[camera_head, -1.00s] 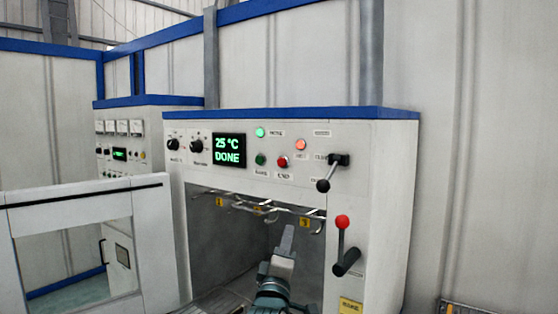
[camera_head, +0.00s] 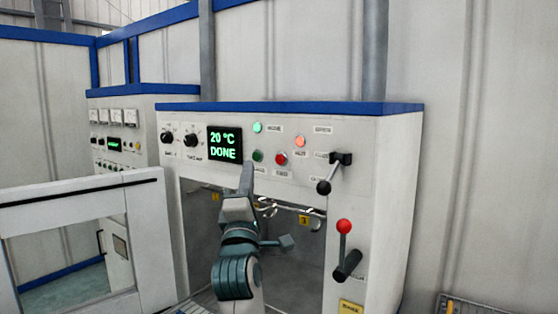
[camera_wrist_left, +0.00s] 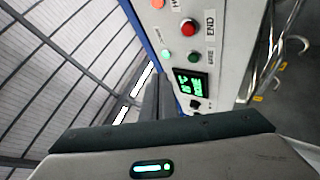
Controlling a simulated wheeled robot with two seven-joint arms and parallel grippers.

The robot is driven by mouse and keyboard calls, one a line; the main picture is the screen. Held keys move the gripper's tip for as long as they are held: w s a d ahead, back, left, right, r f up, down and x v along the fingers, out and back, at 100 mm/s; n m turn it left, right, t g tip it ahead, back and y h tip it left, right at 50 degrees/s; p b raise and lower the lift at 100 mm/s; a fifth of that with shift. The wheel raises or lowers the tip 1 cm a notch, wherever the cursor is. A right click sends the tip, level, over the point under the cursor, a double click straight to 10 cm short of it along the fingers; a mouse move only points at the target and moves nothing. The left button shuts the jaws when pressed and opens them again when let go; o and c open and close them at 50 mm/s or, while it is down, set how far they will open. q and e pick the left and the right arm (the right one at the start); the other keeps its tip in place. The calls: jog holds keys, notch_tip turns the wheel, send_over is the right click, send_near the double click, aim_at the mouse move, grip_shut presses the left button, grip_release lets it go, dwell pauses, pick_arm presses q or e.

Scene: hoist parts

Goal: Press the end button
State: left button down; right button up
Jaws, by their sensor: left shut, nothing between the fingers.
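The red END button (camera_head: 281,158) is on the white front panel of the machine, right of a dark green button (camera_head: 257,156). In the left wrist view the red button (camera_wrist_left: 188,29) has an END label beside it. My left gripper (camera_head: 247,166) is shut and empty, pointing up just below and left of the dark green button. Its fingers (camera_wrist_left: 159,90) point at the panel in the left wrist view, apart from the red button. Whether the tips touch the panel cannot be told. My right gripper is not in view.
The display (camera_head: 224,144) reads 20 °C DONE. A red-orange lamp (camera_head: 300,141) and a green lamp (camera_head: 257,127) glow above the buttons. A black-knobbed lever (camera_head: 325,187) and a red-knobbed lever (camera_head: 344,227) stick out at the right. Metal hooks (camera_head: 300,209) hang in the open chamber.

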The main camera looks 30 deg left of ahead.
aim_at(281, 159)
pick_arm(q)
jog(key=shift+w, duration=0.1)
jog(key=shift+w+d+b, duration=0.2)
jog(key=shift+w+b, duration=0.3)
jog(key=shift+w, duration=1.7)
jog(key=shift+w+d+b, duration=0.15)
jog(key=shift+w+b, duration=0.35)
jog(key=shift+w, duration=1.65)
jog(key=shift+w, duration=0.15)
jog(key=shift+w, duration=0.25)
jog(key=shift+w, duration=0.45)
jog(key=shift+s, duration=0.85)
